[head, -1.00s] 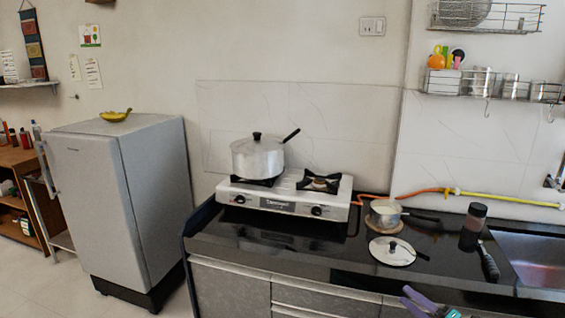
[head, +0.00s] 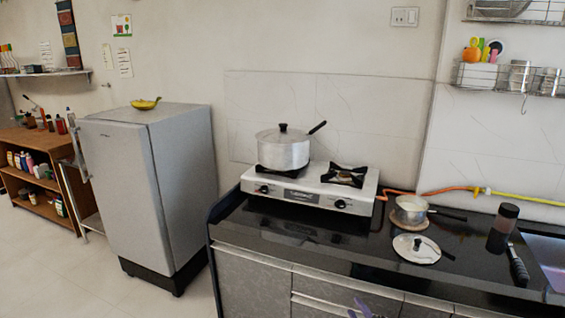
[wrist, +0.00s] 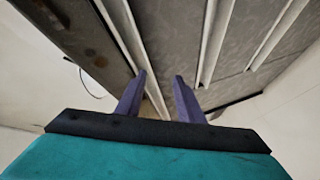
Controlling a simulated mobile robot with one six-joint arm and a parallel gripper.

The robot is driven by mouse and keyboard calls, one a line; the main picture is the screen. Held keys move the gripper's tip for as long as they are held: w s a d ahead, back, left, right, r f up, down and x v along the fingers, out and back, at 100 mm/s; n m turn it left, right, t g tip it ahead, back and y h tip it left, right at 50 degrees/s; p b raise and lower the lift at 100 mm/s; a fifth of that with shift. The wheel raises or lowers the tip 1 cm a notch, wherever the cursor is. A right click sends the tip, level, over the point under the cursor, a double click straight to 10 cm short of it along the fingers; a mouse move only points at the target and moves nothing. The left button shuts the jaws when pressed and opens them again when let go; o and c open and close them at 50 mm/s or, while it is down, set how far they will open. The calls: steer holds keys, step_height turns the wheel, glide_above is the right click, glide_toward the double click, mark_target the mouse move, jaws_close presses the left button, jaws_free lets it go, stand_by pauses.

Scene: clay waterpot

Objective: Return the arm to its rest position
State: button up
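My gripper (wrist: 159,82) shows in the wrist view with its two purple fingers apart and nothing between them. Beyond the fingers are the grey cabinet fronts (wrist: 185,25) with pale handle strips. In the head view only a purple bit of my gripper (head: 362,306) shows at the bottom edge, low in front of the cabinet drawers. The rest of the arm is out of the head view.
A black counter (head: 340,262) holds a two-burner stove (head: 310,188) with a lidded pot (head: 283,152), a small pan (head: 409,212), a lid (head: 416,249) and a jar (head: 507,217). A fridge (head: 160,190) stands left. Floor (head: 75,270) is clear at lower left.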

steer(key=s+a+f+m+g+h, duration=0.25)
steer(key=s+f+m+g, duration=0.25)
steer(key=s+f, duration=0.5)
steer(key=s+a+f+m+g+h, duration=0.25)
steer(key=s+f+m+g, duration=0.2)
steer(key=s+f, duration=0.55)
steer(key=s+a+f+m+g, duration=0.1)
steer(key=s+g, duration=0.5)
steer(key=s, duration=0.6)
steer(key=s+a+f+m+g+y, duration=0.1)
steer(key=s+a+m+g, duration=0.2)
steer(key=s, duration=0.8)
steer(key=m+g, duration=0.2)
steer(key=g, duration=0.1)
steer(key=shift+s+a+f+y, duration=0.15)
steer(key=shift+s+a+y, duration=0.15)
steer(key=shift+s+a, duration=0.05)
